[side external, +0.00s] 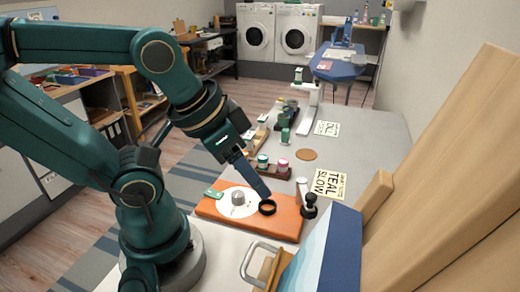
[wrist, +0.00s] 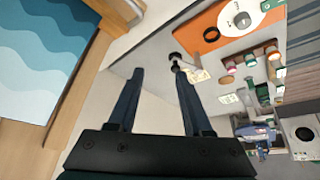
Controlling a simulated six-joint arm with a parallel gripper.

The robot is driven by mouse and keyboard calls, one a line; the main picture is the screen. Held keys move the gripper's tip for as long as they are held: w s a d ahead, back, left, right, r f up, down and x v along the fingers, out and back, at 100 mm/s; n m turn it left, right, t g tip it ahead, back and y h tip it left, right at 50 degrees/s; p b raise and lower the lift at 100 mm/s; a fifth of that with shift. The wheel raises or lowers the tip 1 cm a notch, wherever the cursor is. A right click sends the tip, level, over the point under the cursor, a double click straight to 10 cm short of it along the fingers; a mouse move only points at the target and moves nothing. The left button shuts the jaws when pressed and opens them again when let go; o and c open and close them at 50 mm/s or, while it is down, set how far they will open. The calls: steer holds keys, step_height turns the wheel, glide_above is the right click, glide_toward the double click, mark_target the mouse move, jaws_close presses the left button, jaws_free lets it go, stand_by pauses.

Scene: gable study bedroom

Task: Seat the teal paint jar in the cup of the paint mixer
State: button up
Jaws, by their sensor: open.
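The paint mixer is an orange base (side external: 285,226) with a white disc, a grey knob and a dark ring-shaped cup (side external: 267,207). The cup also shows in the wrist view (wrist: 211,34), and it looks empty. A jar with a teal-green top (side external: 262,161) stands in a brown rack beside a pink-topped jar; I cannot tell for sure that it is the teal paint jar. My gripper (side external: 266,194) is open, and its near finger overlaps the cup's edge in the side view. In the wrist view my gripper (wrist: 158,73) has nothing between its fingers.
A black-knobbed tool (side external: 309,204) stands right of the mixer. A blue-and-white panel (side external: 335,255) is at the front right. A "TEAL SLOW" card (side external: 328,184) and a round brown mat (side external: 306,154) lie on the grey bench. Green items stand further back.

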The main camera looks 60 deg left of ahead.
steer(key=shift+o, duration=0.3)
steer(key=o, duration=0.4)
